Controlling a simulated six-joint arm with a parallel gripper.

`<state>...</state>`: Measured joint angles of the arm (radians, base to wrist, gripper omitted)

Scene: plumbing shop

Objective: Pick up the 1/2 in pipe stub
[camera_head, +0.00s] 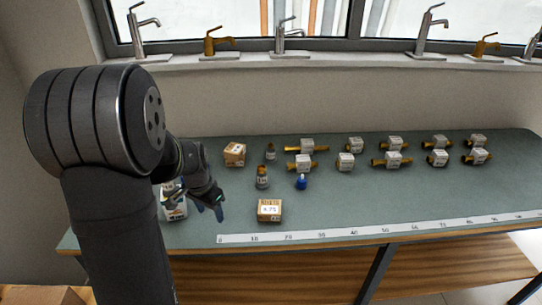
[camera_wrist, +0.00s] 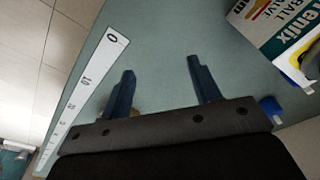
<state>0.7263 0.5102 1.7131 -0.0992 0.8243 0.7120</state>
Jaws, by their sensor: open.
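Several brass pieces with white tags stand or lie on the green bench top. Two upright ones (camera_head: 262,182) (camera_head: 270,148) are near the left, and longer lying ones, such as this brass piece (camera_head: 321,149), are farther right. The tags are too small to read, so I cannot tell which is the 1/2 in pipe stub. My gripper (camera_head: 210,208) is open and empty at the left of the bench, left of the upright pieces. In the wrist view its blue fingers (camera_wrist: 159,68) are apart with bare bench between them.
A ball valve box (camera_wrist: 278,22) is at the upper right of the wrist view. A ruler strip (camera_head: 380,226) runs along the front edge. A cardboard box (camera_head: 270,209), another box (camera_head: 235,154) and a small blue item (camera_head: 301,182) are on the bench. Taps (camera_head: 290,38) line the sill.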

